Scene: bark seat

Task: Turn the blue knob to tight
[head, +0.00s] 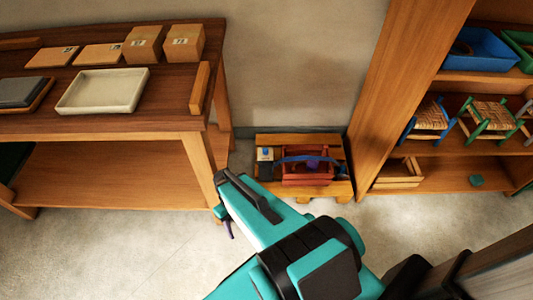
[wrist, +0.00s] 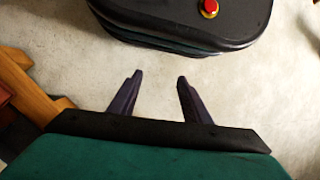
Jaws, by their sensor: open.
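I cannot make out a blue knob for certain in either view. A small pale item with a dark blue part (head: 265,155) sits on the left of a low wooden pallet (head: 338,187) on the floor; it is too small to tell what it is. My gripper (wrist: 159,78) is open and empty, its two dark purple fingers apart above bare floor in the wrist view. In the head view my arm hides most of it; one purple finger (head: 229,230) shows in front of the pallet, to its left, pointing down.
A red toolbox (head: 307,180) with a blue band across it stands on the pallet. A wooden bench (head: 160,122) with a pale tray (head: 102,91) is at left. A shelf unit (head: 410,75) with small stools stands at right. Floor at front left is clear.

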